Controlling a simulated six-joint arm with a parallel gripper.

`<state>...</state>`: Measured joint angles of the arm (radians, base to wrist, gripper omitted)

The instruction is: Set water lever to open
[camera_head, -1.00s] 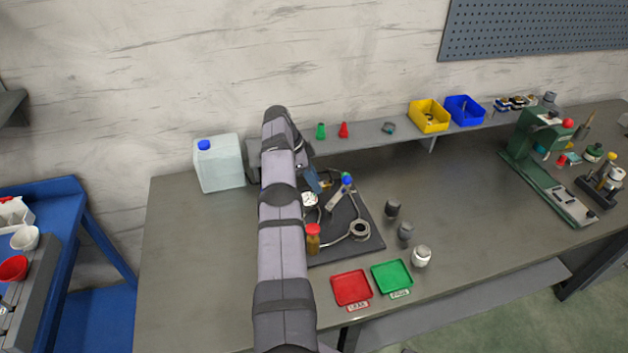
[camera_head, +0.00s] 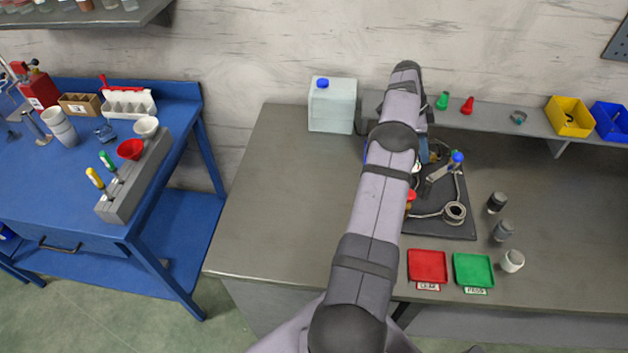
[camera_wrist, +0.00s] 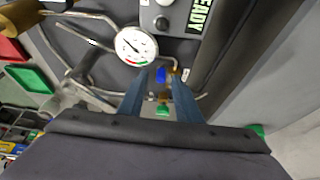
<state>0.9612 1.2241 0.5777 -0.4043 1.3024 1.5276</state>
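A small blue handle (camera_wrist: 162,75), which may be the water lever, sits by brass fittings in the wrist view. A green part (camera_wrist: 162,110) is in line with it. My gripper (camera_wrist: 160,82) is open, with one blue finger on each side of the blue handle; contact cannot be told. A white round gauge (camera_wrist: 136,46) with a needle is up and left of the fingertips. In the head view my arm hides much of the dark rig board (camera_head: 462,232); a blue-topped part (camera_head: 457,158) shows right of my arm. The lever's setting is unclear.
A READY display (camera_wrist: 198,14) and bent metal pipes lie close to my gripper. A white jug (camera_head: 332,106) stands behind left. A red tray (camera_head: 428,266) and a green tray (camera_head: 473,270) are at the front. The bench's left part (camera_head: 275,210) is clear.

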